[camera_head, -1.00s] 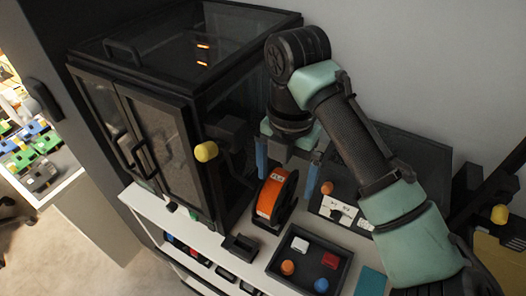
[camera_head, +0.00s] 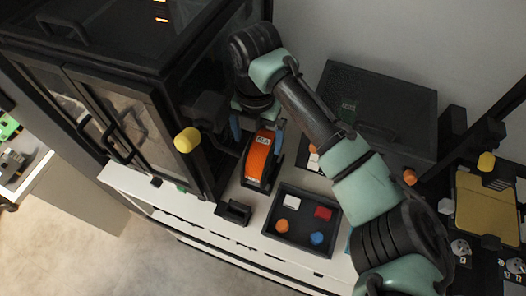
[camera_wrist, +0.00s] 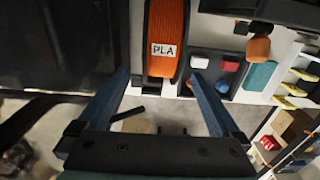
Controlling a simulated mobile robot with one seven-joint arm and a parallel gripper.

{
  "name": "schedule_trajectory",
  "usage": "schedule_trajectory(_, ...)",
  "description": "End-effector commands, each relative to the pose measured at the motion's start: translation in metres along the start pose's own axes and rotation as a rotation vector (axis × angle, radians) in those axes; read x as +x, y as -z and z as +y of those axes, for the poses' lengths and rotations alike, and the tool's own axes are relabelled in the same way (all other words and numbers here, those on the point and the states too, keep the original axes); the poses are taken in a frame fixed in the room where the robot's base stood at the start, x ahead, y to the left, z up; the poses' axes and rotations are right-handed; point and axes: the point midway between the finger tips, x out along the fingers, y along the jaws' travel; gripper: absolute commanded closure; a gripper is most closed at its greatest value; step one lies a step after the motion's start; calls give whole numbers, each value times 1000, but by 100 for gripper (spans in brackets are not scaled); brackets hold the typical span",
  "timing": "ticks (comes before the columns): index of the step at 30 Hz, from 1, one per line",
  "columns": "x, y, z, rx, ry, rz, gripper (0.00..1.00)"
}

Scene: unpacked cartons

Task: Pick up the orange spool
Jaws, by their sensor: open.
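The orange spool (camera_head: 260,154) stands upright on the white bench, with dark side flanges and a white label reading PLA. In the wrist view the spool (camera_wrist: 168,22) is at the top centre, its orange winding facing the camera. My gripper (camera_head: 257,124) is open, with one blue finger on each side of the spool in the head view. In the wrist view my gripper's blue fingers (camera_wrist: 160,78) are spread wider than the spool, one to its left and one to its right. I cannot tell whether either finger touches it.
A dark glass-doored cabinet (camera_head: 120,95) stands close to the left of the spool. A black tray (camera_head: 273,238) with white, red, orange and blue pieces lies in front. A small black holder (camera_head: 234,212) sits at the bench's front edge. A dark panel (camera_head: 375,105) stands behind.

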Motion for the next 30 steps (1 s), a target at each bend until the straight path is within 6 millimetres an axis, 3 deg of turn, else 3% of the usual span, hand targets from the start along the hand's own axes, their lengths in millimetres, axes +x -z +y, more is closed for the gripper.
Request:
schedule_trajectory(7, 34, -2, -3, 1, 1, 3, 0)
schedule_trajectory(16, 41, -2, -3, 0, 1, 1, 0)
schedule_trajectory(30, 40, -2, -2, 0, 0, 0, 83)
